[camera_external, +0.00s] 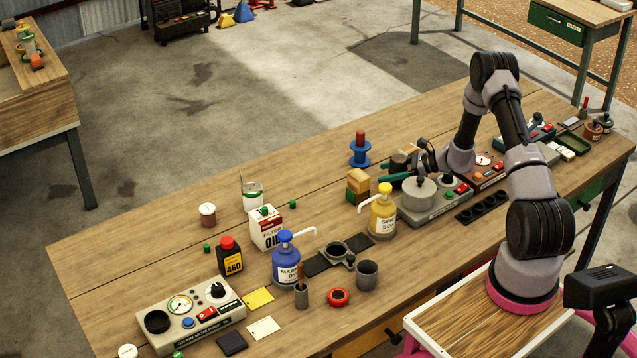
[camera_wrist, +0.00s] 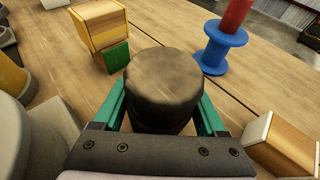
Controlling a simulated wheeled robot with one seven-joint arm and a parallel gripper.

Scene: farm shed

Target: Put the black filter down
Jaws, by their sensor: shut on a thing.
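The black filter (camera_external: 399,161) is a dark, short cylinder with a brownish worn top, near the far edge of the workbench. In the wrist view the filter (camera_wrist: 163,85) stands upright between two green fingers. My gripper (camera_external: 402,168) is shut on it from the side, low over the bench; in the wrist view my gripper (camera_wrist: 162,112) has one finger on each side of the filter. The filter's underside is hidden, so I cannot tell whether it touches the bench.
A blue spool with a red top (camera_external: 360,150) and stacked wooden blocks (camera_external: 358,184) stand close to the left. A grey machine with a round lid (camera_external: 419,195) is just in front. A yellow pump bottle (camera_external: 382,215) stands nearby. Bare bench (camera_external: 315,178) lies farther left.

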